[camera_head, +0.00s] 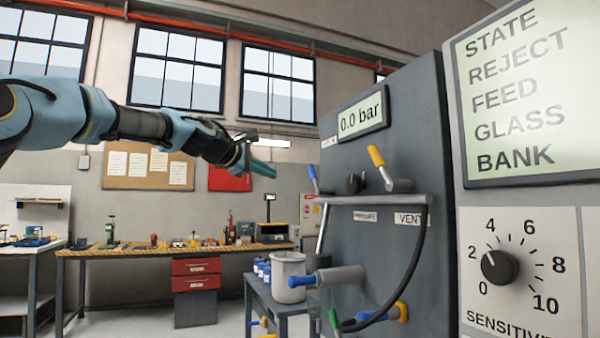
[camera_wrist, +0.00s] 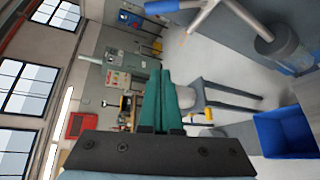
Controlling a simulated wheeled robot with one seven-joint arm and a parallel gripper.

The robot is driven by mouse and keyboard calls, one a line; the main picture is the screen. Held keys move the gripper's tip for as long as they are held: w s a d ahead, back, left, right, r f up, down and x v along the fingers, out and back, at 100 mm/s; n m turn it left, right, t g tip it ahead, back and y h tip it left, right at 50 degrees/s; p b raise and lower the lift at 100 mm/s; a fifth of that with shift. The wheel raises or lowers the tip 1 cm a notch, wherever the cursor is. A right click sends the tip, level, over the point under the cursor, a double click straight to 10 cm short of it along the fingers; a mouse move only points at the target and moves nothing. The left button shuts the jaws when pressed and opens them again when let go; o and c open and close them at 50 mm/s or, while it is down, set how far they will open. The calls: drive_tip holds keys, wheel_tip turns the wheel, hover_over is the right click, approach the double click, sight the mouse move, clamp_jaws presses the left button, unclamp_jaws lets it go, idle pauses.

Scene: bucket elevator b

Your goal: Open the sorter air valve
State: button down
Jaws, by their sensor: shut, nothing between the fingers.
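A dark grey panel (camera_head: 350,240) stands right of centre in the head view, with a display (camera_head: 362,116) reading 0.0 bar. It carries a yellow-handled lever valve (camera_head: 377,157) above a VENT label (camera_head: 410,219), a blue-handled lever (camera_head: 312,176) at its left edge, and a blue-tipped grey cylinder (camera_head: 330,277) lower down. A second label (camera_head: 366,215) is too small to read, and I cannot tell which valve is the sorter air valve. My gripper (camera_head: 264,168), with teal fingers, is shut and empty in the air left of the panel, apart from all handles. Its fingers also show in the wrist view (camera_wrist: 160,75).
A grey pipe (camera_head: 375,200) and a black hose (camera_head: 410,275) cross the panel front. A grey bucket (camera_head: 288,275) stands on a small table left of the panel. A blue bin (camera_wrist: 287,133) shows in the wrist view. A workbench (camera_head: 150,250) lies behind.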

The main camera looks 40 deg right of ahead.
drive_tip(key=shift+s+d+r+h, duration=0.1)
drive_tip(key=shift+d+r+h, duration=0.05)
drive_tip(key=shift+r, duration=0.4)
drive_tip(key=shift+d+r+h, duration=0.1)
drive_tip(key=shift+r+h, duration=0.05)
drive_tip(key=shift+r, duration=0.4)
drive_tip(key=s+d+p, duration=0.2)
drive_tip(key=d+p, duration=0.5)
drive_tip(key=d, duration=0.2)
drive_tip(key=shift+s+f, duration=0.2)
drive_tip(key=shift+f, duration=0.1)
drive_tip(key=shift+s+b, duration=0.15)
drive_tip(key=shift+b, duration=0.55)
drive_tip(key=shift+s+r+b, duration=0.1)
drive_tip(key=shift+r+b, duration=0.05)
drive_tip(key=shift+b, duration=0.2)
